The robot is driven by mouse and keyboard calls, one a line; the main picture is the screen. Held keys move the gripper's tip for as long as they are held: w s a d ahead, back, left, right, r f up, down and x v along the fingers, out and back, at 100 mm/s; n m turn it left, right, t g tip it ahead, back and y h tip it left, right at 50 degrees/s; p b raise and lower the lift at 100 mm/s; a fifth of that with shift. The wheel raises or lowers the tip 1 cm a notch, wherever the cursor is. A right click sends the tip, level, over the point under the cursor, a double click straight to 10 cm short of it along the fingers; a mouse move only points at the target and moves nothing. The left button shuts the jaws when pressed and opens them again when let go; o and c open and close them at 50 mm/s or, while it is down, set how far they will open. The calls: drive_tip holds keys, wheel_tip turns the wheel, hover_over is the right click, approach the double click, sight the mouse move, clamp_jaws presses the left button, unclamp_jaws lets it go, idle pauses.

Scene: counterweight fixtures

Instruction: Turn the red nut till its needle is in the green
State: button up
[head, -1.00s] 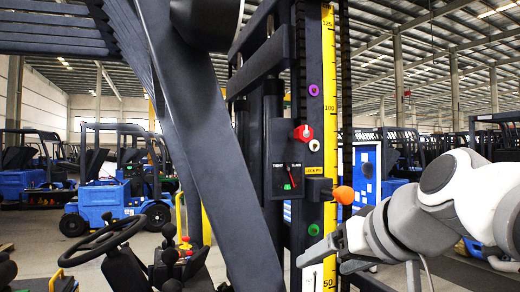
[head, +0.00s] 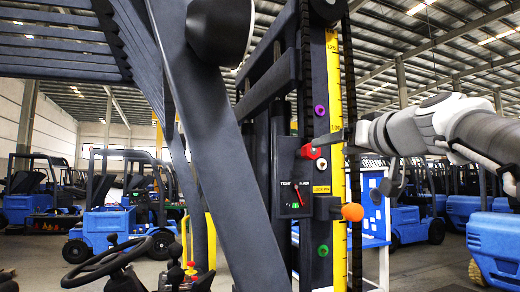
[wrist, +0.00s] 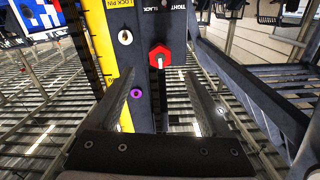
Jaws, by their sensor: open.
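The red nut (head: 310,151) is on the dark mast panel, beside the yellow scale, and shows as a red hexagon in the wrist view (wrist: 160,55). My gripper (head: 328,137) is open and empty, its fingers reaching left toward the nut. In the wrist view my gripper (wrist: 160,78) has a finger on either side of the nut's line, with the nut just beyond the tips. I see no contact. The dial (head: 296,197), marked TIGHT and SLACK, is below the nut. Its small red needle leans up and left; a green patch shows low on the dial. Their exact relation is too small to tell.
A purple knob (head: 320,110), a white knob (head: 321,164), an orange ball (head: 352,212) on the lock pin and a green knob (head: 322,250) are near the nut. A thick dark post (head: 215,140) stands at left.

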sight(314, 151)
drive_tip(key=p+x, duration=0.3)
drive_tip(key=x, duration=0.8)
clamp_jaws()
